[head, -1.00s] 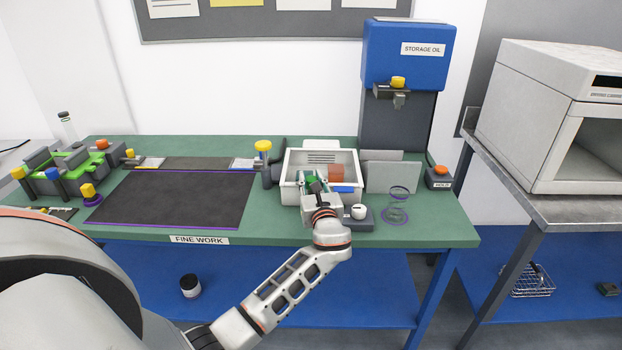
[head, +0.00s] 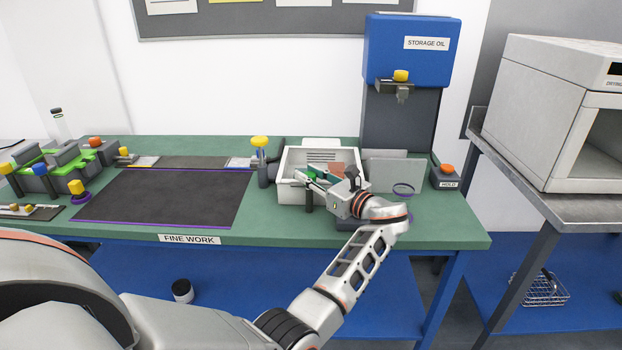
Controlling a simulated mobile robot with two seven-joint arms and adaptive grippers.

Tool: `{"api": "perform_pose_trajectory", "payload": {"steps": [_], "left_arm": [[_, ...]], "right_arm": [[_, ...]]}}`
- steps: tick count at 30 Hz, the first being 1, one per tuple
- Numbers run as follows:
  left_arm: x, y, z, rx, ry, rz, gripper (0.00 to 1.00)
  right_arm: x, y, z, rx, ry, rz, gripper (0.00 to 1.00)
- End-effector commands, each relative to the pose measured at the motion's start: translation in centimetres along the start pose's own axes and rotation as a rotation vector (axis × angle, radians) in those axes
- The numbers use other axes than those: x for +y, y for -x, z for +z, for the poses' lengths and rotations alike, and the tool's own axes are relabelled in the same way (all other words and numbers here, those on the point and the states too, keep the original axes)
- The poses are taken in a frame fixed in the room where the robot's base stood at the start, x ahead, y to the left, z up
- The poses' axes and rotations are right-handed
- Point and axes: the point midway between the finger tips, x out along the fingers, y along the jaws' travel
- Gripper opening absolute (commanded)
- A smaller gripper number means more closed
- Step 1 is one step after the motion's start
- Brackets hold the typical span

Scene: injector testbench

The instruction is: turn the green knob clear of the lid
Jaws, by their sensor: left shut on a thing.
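The green knob (head: 314,173) shows as a small green piece at the front of the white box (head: 289,193), partly covered by my fingers. My left gripper (head: 304,178) comes in from the right, tilted, and is shut on the green knob. The wrist is over the bench's front right part. I cannot clearly make out the lid or whether the knob overlaps it. My right gripper is not in view.
A reddish block (head: 333,168) shows in the box. A yellow-topped post (head: 259,143) stands left of it. The blue oil dispenser (head: 408,55) stands behind right, near the orange HOLD button (head: 446,168). The dark mat (head: 165,198) is clear.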

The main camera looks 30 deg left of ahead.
Motion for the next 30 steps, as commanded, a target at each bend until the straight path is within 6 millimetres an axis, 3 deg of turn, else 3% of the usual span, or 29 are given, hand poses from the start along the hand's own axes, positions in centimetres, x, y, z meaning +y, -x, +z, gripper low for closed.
{"api": "perform_pose_trajectory", "payload": {"steps": [12, 13, 15, 25, 30], "left_arm": [[0.0, -0.1, 0.1, 0.000, 0.002, 0.006, 0.03], [0.0, -0.1, 0.1, 0.000, 0.002, 0.006, 0.32], [0.0, -0.1, 0.1, 0.000, 0.002, 0.006, 0.42], [0.0, -0.1, 0.2, 0.000, 0.002, 0.005, 0.42], [0.0, -0.1, 1.9, -0.001, 0.006, 0.006, 0.42]], "right_arm": [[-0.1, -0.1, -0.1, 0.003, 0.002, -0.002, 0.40], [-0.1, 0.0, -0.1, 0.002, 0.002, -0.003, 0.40], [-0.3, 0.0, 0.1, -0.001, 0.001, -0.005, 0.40], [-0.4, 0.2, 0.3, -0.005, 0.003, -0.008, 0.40], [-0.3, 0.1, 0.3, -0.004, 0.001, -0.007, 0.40]]}}
